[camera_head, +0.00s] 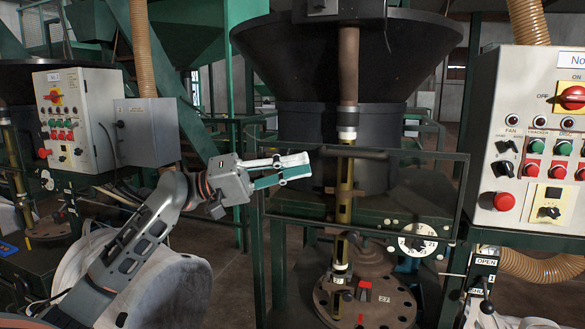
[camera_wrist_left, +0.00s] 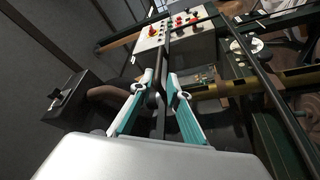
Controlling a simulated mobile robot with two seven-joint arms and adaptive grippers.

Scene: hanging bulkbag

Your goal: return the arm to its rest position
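My left arm (camera_head: 140,240) reaches up from the lower left in the head view. My left gripper (camera_head: 308,166) is in front of the dark hopper, near the left side of a green rectangular frame (camera_head: 458,200). Its white and teal fingers also show in the left wrist view (camera_wrist_left: 161,76). A gap shows between the fingertips there, with a dark bar running through it. I cannot tell whether the fingers touch that bar. I see no held object. My right gripper is not in view.
A control panel (camera_head: 532,125) stands at the right and another (camera_head: 72,118) at the left. A white bag (camera_head: 180,285) is beside my arm.

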